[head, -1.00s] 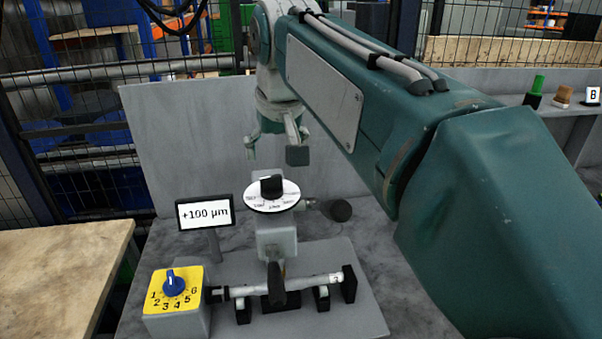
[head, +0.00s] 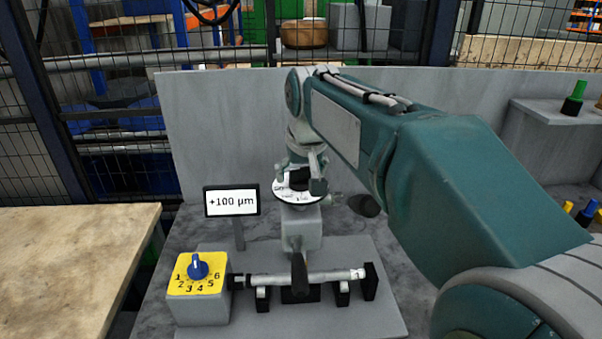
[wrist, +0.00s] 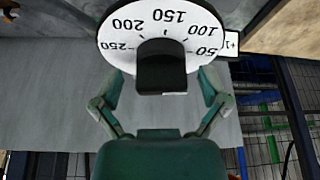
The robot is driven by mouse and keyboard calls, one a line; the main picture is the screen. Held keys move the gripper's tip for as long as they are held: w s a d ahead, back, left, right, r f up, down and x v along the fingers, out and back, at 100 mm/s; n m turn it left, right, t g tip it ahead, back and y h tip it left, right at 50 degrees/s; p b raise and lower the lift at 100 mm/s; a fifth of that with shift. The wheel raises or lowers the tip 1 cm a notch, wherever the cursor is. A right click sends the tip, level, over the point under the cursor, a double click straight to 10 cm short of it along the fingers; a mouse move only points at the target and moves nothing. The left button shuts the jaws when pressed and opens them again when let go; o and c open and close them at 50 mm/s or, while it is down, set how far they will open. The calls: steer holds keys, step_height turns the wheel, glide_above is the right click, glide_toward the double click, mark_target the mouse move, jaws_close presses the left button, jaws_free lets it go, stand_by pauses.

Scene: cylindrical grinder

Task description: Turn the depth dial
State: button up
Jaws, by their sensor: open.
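The depth dial is a white disc (head: 290,195) with a black knob on top. In the wrist view the disc (wrist: 130,35) shows numbers from 50 to 250, and its black knob (wrist: 162,72) faces the camera. My gripper (head: 302,176) is right over the dial in the head view and hides part of it. In the wrist view my gripper (wrist: 160,88) is open, with one finger on each side of the knob and a gap on both sides. The fingertips are partly hidden. The display (head: 232,201) reads +100 µm.
A yellow selector box (head: 198,273) with a blue knob stands front left of the dial. A cylindrical workpiece (head: 310,277) lies on black supports in front. A grey panel (head: 220,120) stands behind. A wooden table (head: 70,260) is at left.

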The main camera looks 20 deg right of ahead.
steer(key=shift+a, duration=0.3)
steer(key=shift+d, duration=0.3)
steer(key=c, duration=1.1)
steer(key=shift+f+n, duration=0.1)
steer(key=shift+n, duration=0.2)
steer(key=n+y, duration=0.1)
steer(key=n, duration=0.1)
steer(key=shift+n, duration=0.4)
steer(key=shift+n+g+y, duration=0.5)
steer(key=shift+n+y, duration=0.4)
steer(key=shift+n, duration=1.3)
